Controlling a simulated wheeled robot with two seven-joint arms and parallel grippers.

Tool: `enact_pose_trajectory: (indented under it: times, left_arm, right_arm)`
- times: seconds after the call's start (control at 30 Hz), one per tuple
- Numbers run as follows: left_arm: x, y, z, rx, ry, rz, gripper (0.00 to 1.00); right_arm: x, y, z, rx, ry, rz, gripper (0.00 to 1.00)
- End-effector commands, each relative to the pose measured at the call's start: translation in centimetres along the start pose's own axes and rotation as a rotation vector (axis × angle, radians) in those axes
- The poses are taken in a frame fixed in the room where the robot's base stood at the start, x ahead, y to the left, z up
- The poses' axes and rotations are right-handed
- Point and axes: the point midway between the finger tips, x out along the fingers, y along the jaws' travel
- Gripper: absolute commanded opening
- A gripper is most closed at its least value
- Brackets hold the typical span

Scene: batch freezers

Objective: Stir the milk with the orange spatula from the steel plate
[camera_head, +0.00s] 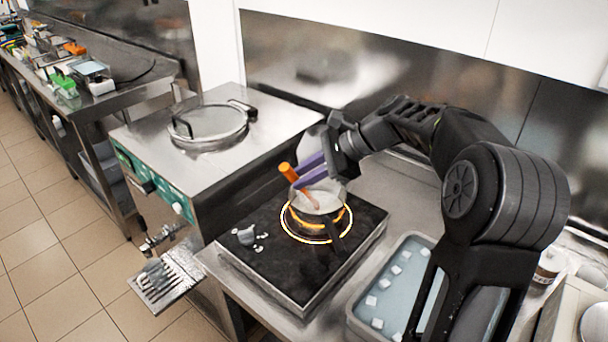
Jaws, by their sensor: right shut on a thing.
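The orange spatula (288,172) is held at a tilt, its handle pointing up and left and its lower end inside a small pot (325,217). My right gripper (299,180), with purple fingers, is shut on the spatula just above the pot's rim. The pot stands on a dark cooktop (265,263) inside a glowing orange ring. The pale inside of the pot shows, but the milk is hard to make out. The spatula's tip is hidden in the pot. I cannot make out the steel plate. My left gripper is not in view.
A steel machine with a round lid (209,124) stands left of the cooktop. A tub of bluish liquid with white cubes (371,319) is at the front right. A jar (549,266) is at the right. A side bench with containers runs at the far left.

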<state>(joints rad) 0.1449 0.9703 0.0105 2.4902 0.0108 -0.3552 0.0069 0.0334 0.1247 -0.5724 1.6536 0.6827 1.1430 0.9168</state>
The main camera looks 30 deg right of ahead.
Motion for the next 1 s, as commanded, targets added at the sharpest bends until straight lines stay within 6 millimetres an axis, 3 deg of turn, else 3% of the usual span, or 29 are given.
enact_pose_trajectory:
  times: [0.47, 1.0]
  left_arm:
    - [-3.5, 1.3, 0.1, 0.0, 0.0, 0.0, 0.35]
    - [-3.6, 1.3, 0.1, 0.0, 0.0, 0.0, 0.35]
  right_arm:
    - [-1.9, -0.2, 4.1, -0.002, -0.001, -0.001, 0.0]
    - [-3.3, -0.1, 8.0, -0.003, -0.001, -0.002, 0.0]
